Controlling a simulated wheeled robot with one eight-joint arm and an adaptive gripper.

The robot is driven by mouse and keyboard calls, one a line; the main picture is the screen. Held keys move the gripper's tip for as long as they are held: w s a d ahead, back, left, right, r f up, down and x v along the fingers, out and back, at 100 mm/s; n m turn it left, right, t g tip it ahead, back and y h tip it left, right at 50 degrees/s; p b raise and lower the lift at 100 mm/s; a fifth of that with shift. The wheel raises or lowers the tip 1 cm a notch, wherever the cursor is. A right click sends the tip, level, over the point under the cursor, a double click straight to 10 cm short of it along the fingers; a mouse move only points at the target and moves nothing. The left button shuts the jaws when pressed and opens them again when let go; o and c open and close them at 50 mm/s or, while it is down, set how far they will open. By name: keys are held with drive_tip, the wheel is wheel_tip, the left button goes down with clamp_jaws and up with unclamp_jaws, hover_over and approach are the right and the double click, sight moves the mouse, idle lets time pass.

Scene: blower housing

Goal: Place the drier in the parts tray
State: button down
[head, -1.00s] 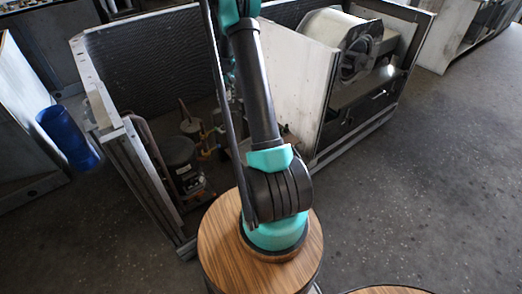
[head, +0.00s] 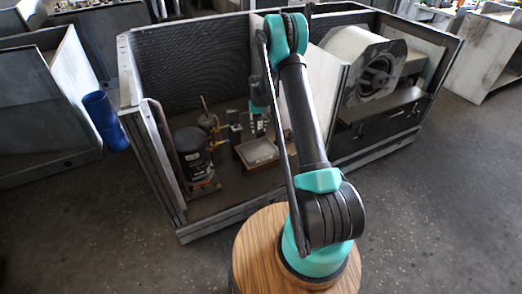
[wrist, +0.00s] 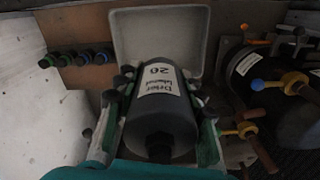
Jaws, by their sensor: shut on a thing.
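The drier (wrist: 162,122) is a dark cylinder with a white label, in the middle of the wrist view. My gripper (wrist: 160,105) is shut on it, with green and black fingers along both its sides. The parts tray (wrist: 160,22) is a pale, shallow, rimmed tray just beyond the drier. The drier's far end overlaps the tray in the picture; I cannot tell whether they touch. In the head view the tray (head: 262,151) sits inside the open housing, and my gripper (head: 258,124) hangs just behind it. The drier is not clear there.
A black compressor (head: 193,150) with copper pipes stands left in the housing. The blower (head: 372,70) is in the right compartment, behind a divider. A blue cylinder (head: 105,120) stands outside, left.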

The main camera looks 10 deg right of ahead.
sight(259, 152)
wheel_tip(259, 152, down, 14)
drive_tip(key=shift+f, duration=0.15)
idle(0.3)
drive_tip(key=shift+f, duration=0.1)
drive_tip(key=c, duration=1)
unclamp_jaws()
drive_tip(key=shift+o, duration=0.2)
